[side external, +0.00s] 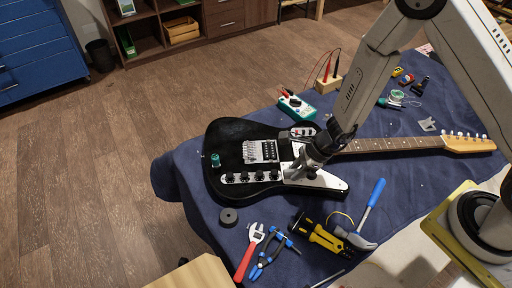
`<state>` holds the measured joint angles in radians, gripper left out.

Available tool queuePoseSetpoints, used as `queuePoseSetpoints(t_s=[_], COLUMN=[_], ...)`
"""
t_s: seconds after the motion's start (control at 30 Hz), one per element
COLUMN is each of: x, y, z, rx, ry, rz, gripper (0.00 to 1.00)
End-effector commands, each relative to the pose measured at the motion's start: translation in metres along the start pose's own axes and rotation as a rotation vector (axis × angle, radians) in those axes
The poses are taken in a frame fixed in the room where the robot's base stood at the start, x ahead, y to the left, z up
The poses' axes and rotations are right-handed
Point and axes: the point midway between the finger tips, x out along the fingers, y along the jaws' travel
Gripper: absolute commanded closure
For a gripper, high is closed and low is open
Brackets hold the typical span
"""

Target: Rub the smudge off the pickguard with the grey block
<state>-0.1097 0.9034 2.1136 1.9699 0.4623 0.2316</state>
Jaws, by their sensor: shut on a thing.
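The black electric guitar (228,148) lies face up on the blue cloth, its neck pointing right. Its white pickguard (331,182) shows at the lower right of the body, beside the strings. My gripper (299,171) is low over the upper part of the pickguard, pointing down and left. It is shut on the grey block, which is small and mostly hidden by the fingers. I cannot tell whether the block touches the pickguard. No smudge can be made out; the gripper hides part of the pickguard.
A red wrench (246,254), blue pliers (270,256), yellow-black wire stripper (317,234) and blue-handled hammer (370,210) lie in front of the guitar. A dark round roll (228,217) sits by its lower edge. A teal multimeter (295,107) stands behind.

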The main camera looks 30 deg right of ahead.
Motion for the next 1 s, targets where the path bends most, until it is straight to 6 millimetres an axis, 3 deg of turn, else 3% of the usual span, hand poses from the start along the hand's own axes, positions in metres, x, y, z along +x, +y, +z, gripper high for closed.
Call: queuePoseSetpoints(t_s=[1.0], x=[0.0072], y=[-0.0002], z=[-0.0042], rx=[0.0], ry=[0.0], rz=[0.0], gripper=[1.0])
